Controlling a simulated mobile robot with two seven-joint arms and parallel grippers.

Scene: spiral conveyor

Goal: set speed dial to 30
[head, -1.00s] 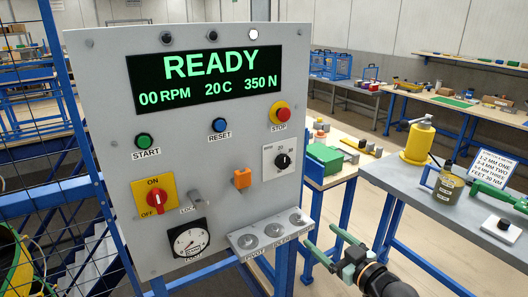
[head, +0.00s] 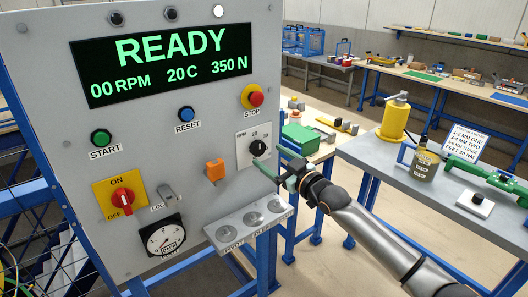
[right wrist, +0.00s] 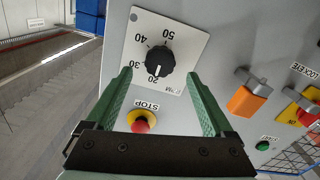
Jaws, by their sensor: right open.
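The speed dial is a black knob (head: 257,148) on a white scale plate (head: 241,152), at the right side of the grey control panel (head: 60,60). In the right wrist view the knob (right wrist: 160,60) shows upside down, with its white pointer mark near the 20. My right gripper (head: 274,174) is open in front of the panel, just below and right of the knob. In the right wrist view its green fingers (right wrist: 159,76) point at the plate, spread to either side of the knob's line, with nothing between them. Contact with the knob cannot be told.
The red stop button (head: 256,98) sits above the dial, and an orange switch (head: 215,170) is to its left. A grey shelf with round buttons (head: 254,218) juts out below. A workbench (head: 400,170) with a yellow device stands at the right.

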